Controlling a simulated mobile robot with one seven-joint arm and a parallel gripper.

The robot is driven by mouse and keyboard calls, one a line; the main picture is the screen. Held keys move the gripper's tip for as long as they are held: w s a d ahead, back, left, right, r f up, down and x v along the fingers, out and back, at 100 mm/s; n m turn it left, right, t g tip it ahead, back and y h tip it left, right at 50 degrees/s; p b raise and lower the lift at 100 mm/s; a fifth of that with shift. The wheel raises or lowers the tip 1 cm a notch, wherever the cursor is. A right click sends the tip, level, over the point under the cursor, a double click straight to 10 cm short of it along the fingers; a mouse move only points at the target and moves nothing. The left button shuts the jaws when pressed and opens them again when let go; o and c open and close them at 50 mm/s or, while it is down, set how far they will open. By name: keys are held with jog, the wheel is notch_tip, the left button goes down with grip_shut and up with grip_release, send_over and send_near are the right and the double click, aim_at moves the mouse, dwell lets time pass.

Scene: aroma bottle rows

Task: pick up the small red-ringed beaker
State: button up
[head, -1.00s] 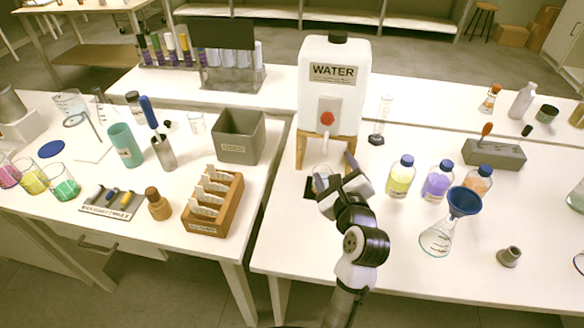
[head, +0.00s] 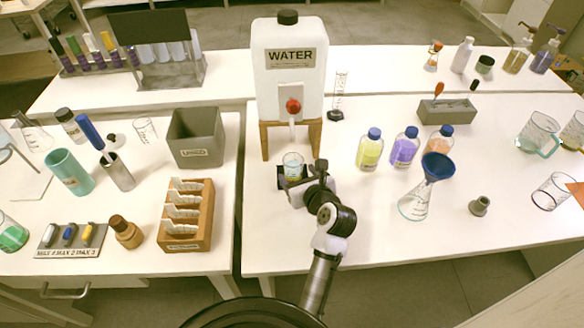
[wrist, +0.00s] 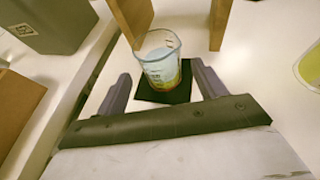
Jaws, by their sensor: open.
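A small clear beaker (head: 293,165) stands upright on a dark square pad under the water tank's tap. In the wrist view the beaker (wrist: 160,62) has measuring marks, a pale bluish upper part and a yellow and orange-red band low down. My gripper (head: 292,184) is in front of the beaker, on its near side. In the wrist view my gripper (wrist: 160,82) is open, with one finger to the left and one to the right of the beaker. The fingers look apart from the glass. In the head view they are partly hidden by my wrist.
The water tank (head: 288,70) stands above on a wooden stand (head: 315,135), whose legs rise just behind the beaker. Yellow (head: 369,150) and purple (head: 404,148) bottles stand to the right, with a flask and blue funnel (head: 437,167). A grey bin (head: 196,140) stands left, across a table gap.

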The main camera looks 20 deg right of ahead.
jog(key=shift+f+p+x, duration=0.2)
jog(key=shift+p+x, duration=0.45)
jog(key=shift+x, duration=2.35)
jog(key=shift+s, duration=0.1)
jog(key=c, duration=1.1)
jog(key=shift+r, duration=0.1)
